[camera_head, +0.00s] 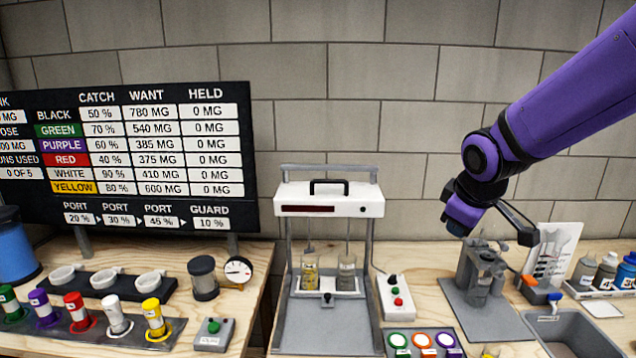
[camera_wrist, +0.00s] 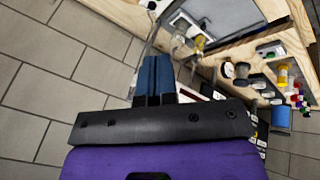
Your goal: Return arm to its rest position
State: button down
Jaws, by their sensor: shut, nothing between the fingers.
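My purple arm reaches in from the upper right in the head view. My gripper (camera_head: 462,214) hangs in the air above the right-hand bench, over the left part of a grey metal stand (camera_head: 478,272). In the wrist view my gripper's blue fingers (camera_wrist: 155,78) are together, with nothing between them. Part of the stand is hidden behind the gripper in the head view.
A balance-like apparatus (camera_head: 328,210) with two glass vessels stands mid-scene. A control box (camera_head: 396,297), a grey tray (camera_head: 575,333) and bottles (camera_head: 605,270) are on the right bench. Coloured vials (camera_head: 74,312) and a results board (camera_head: 150,160) are at left.

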jog(key=s+d+r+m, duration=0.2)
jog(key=s+r+m, duration=0.2)
jog(key=s, duration=0.7)
jog(key=s+d+r+m, duration=0.2)
jog(key=s+r+m, duration=0.2)
jog(key=s, duration=0.7)
jog(key=shift+s+d+m+y, duration=0.2)
jog(key=shift+s+m+y, duration=0.1)
jog(key=shift+m, duration=0.1)
